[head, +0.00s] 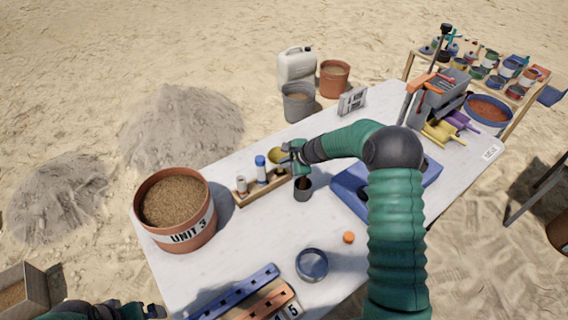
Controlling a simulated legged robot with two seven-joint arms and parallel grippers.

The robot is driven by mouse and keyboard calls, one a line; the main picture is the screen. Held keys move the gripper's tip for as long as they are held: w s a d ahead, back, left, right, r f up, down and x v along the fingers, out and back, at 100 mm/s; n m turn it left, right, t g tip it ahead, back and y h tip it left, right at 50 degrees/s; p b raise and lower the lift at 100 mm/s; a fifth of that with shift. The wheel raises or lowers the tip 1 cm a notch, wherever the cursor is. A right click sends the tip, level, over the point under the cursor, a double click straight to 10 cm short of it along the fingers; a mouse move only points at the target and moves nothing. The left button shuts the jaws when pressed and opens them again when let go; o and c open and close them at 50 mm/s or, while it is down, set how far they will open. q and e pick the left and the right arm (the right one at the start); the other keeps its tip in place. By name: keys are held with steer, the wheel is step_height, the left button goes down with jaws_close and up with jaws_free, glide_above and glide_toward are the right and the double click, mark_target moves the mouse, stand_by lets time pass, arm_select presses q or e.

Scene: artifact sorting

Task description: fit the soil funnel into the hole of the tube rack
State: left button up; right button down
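The wooden tube rack (246,198) lies on the white table, left of its middle. A white-capped tube (241,185) and a blue-capped tube (260,168) stand upright in it. The small olive-yellow soil funnel (277,155) is at the rack's right part, wide end up; its lower end is too small to make out. My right gripper (286,153) is right beside the funnel, its fingertips at the funnel's right side. Whether they are closed on it is not clear. My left gripper (153,312) is low at the bottom left, away from the rack, mostly cut off.
A dark cup (303,190) stands just under my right wrist. A large soil pot (183,240) marked UNIT 3 is left of the rack. A blue tray (350,193), a round dish (312,264) and an orange ball (348,237) lie rightward and nearer. Bare table lies between.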

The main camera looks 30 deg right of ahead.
steer(key=shift+f+b, duration=0.9)
steer(key=shift+f, duration=0.05)
steer(key=shift+r, duration=0.1)
steer(key=shift+r, duration=0.1)
steer(key=shift+r+p, duration=0.5)
steer(key=shift+p, duration=0.15)
steer(key=shift+f+b, duration=0.7)
stand_by(1.2)
steer(key=c, duration=1.6)
jaws_free()
steer(key=shift+o, duration=0.2)
steer(key=v, duration=1.7)
